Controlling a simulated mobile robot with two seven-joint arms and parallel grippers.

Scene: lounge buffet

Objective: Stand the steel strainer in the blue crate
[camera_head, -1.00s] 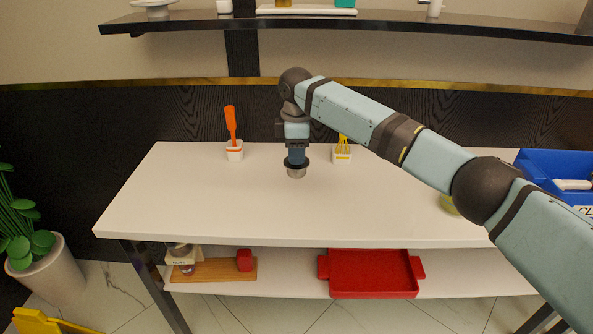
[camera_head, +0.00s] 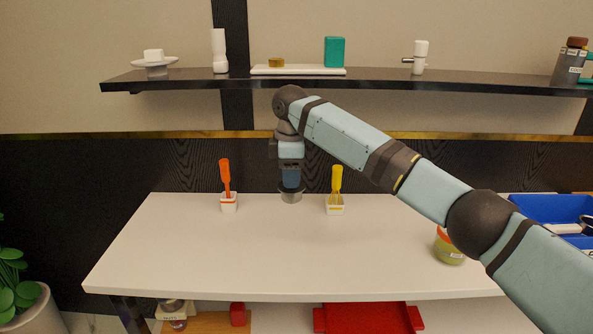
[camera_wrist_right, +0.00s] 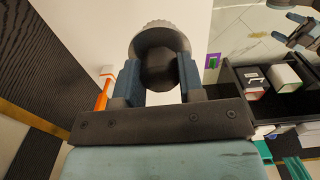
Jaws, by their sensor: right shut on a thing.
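My right gripper (camera_head: 291,186) points down over the back middle of the white table. It is shut on the steel strainer (camera_head: 291,197), whose grey metal end shows just below the fingers. In the right wrist view the strainer's pale ridged rim (camera_wrist_right: 157,32) and a dark round part (camera_wrist_right: 158,72) sit between the two blue fingers. The fingers hide some of it. The blue crate (camera_head: 541,207) stands at the table's right end, partly behind my right arm, with a white thing inside. My left gripper (camera_wrist_right: 291,12) seems to show at the wrist view's top right, fingers apart.
White pots with an orange spatula (camera_head: 225,178) and a yellow whisk (camera_head: 337,180) stand left and right of my gripper. A green-yellow jar (camera_head: 447,248) stands beside my right arm. A dark wall shelf (camera_head: 370,81) runs above. The table's front middle is clear.

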